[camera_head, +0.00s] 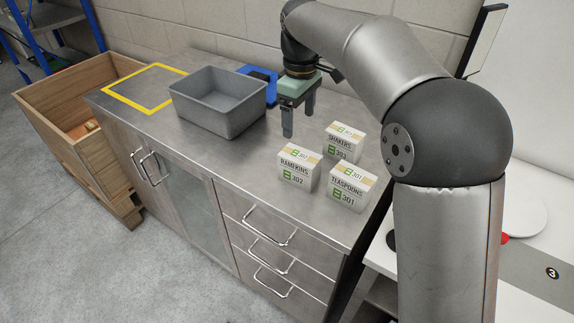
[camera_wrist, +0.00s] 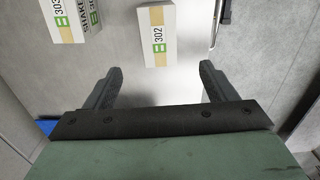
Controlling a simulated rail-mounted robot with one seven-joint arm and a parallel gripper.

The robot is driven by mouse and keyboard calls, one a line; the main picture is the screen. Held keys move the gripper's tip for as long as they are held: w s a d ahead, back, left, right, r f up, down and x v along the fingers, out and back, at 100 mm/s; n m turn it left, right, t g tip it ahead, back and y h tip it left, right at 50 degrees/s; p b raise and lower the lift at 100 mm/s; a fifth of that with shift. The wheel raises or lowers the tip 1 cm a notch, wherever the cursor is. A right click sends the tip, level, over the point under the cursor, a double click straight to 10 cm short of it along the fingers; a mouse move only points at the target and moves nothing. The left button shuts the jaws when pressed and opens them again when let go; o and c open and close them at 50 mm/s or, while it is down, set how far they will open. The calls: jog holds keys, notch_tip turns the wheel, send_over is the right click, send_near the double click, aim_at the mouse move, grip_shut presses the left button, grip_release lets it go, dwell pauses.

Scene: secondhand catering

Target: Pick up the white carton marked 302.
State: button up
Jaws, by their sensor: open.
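The white carton marked 302 (camera_head: 298,170), labelled RAMEKINS, stands upright on the steel worktop near its front edge. In the wrist view the 302 carton (camera_wrist: 158,38) shows near the top middle, beyond the fingertips and roughly between their lines. My gripper (camera_head: 299,119) is open and empty, pointing down above the worktop, behind the 302 carton and apart from it. In the wrist view its two fingers (camera_wrist: 159,70) are spread wide with bare surface between them.
A SHAKERS 303 carton (camera_head: 343,142) and a TEASPOONS 301 carton (camera_head: 352,188) stand close by to the right. A grey bin (camera_head: 218,112) stands left of my gripper, with a blue item (camera_head: 270,92) behind. A yellow-outlined area (camera_head: 145,88) at far left is empty.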

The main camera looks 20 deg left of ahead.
aim_at(300, 155)
notch_tip(300, 155, down, 10)
jog(key=shift+r, duration=0.2)
jog(key=f, duration=0.1)
jog(key=f+p, duration=0.1)
jog(key=f, duration=0.3)
jog(key=shift+d+f, duration=0.1)
jog(key=shift+d, duration=0.2)
jog(key=shift+c, duration=0.4)
jog(key=c, duration=1.2)
